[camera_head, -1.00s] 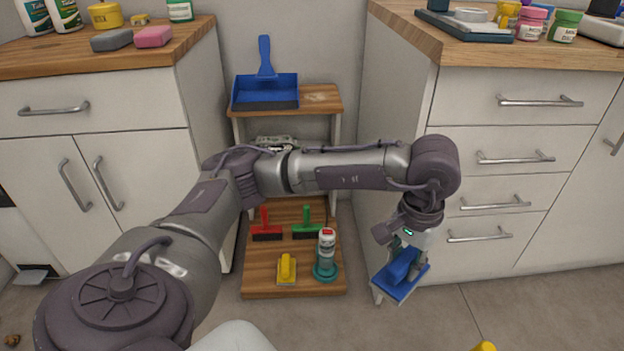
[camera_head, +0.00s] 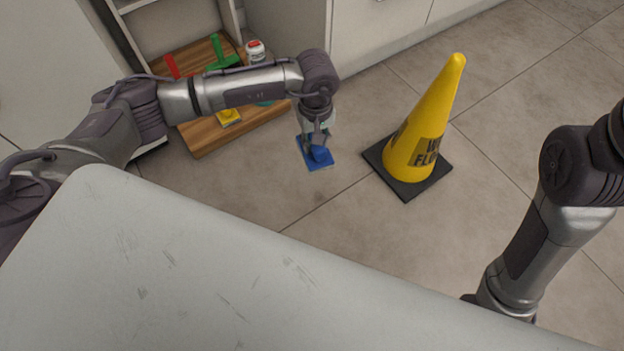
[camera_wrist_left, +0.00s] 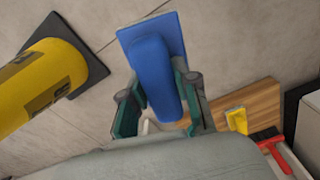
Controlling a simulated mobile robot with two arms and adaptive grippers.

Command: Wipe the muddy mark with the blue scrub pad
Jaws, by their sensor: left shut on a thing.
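The blue scrub pad (camera_head: 318,158) is a flat blue plate with a raised blue handle. My left gripper (camera_head: 314,140) is shut on its handle and holds it in front of the low wooden shelf, over the floor. In the left wrist view the pad (camera_wrist_left: 153,65) sits between the two fingers of the left gripper (camera_wrist_left: 158,105). I cannot tell how high the pad is above the floor. No muddy mark can be made out in these views. My right arm comes in at the right, and its gripper is not visible.
A yellow wet-floor cone (camera_head: 425,130) on a black base stands on the tiles just right of the pad. It also shows in the left wrist view (camera_wrist_left: 40,85). The low wooden shelf (camera_head: 205,140) holds brushes and a bottle. Tiled floor (camera_head: 365,230) is bare around the cone.

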